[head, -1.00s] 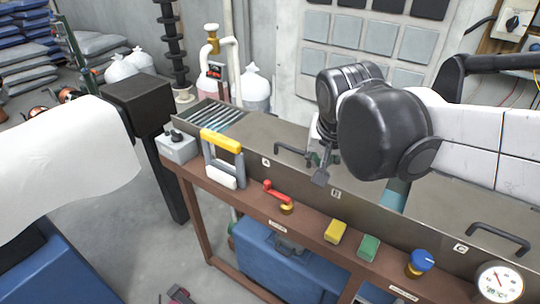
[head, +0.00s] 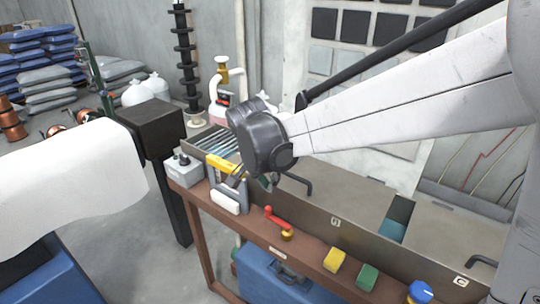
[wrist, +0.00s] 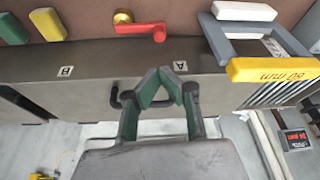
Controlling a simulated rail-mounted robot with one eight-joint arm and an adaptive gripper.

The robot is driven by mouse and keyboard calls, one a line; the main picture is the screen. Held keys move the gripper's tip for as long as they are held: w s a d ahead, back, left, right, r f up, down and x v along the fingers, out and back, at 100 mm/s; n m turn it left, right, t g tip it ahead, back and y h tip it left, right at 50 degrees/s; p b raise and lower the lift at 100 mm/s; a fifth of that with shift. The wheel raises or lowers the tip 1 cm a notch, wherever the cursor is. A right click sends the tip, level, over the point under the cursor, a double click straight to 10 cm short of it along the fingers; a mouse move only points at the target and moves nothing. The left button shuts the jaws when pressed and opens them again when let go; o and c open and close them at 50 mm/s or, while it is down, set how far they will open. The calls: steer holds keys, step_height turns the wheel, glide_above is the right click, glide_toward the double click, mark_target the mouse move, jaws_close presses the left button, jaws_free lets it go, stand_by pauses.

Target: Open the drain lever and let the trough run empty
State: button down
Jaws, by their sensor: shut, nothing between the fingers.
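The red lever (head: 277,217) sits on a brass fitting on the brown front ledge of the grey trough (head: 352,232). In the wrist view the lever (wrist: 140,29) lies sideways, its arm reaching right from the brass fitting (wrist: 122,17). Teal liquid (head: 397,215) shows through a gap between the trough's lids. My gripper (wrist: 160,76) is shut and empty, with its green-padded fingertips close together. It hangs over the trough near label A, apart from the lever. In the head view my wrist hides most of it.
A yellow-topped grey frame (head: 222,165) marked 80 mm stands left of the lever. A black lid handle (head: 300,182) is close to my gripper. Yellow (head: 334,260) and green (head: 367,277) blocks and a blue knob (head: 420,291) sit along the ledge to the right.

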steer(key=shift+a+f, duration=0.1)
steer(key=shift+a, duration=0.05)
steer(key=shift+w, duration=0.1)
steer(key=x, duration=1)
steer(key=shift+a, duration=0.1)
stand_by(0.5)
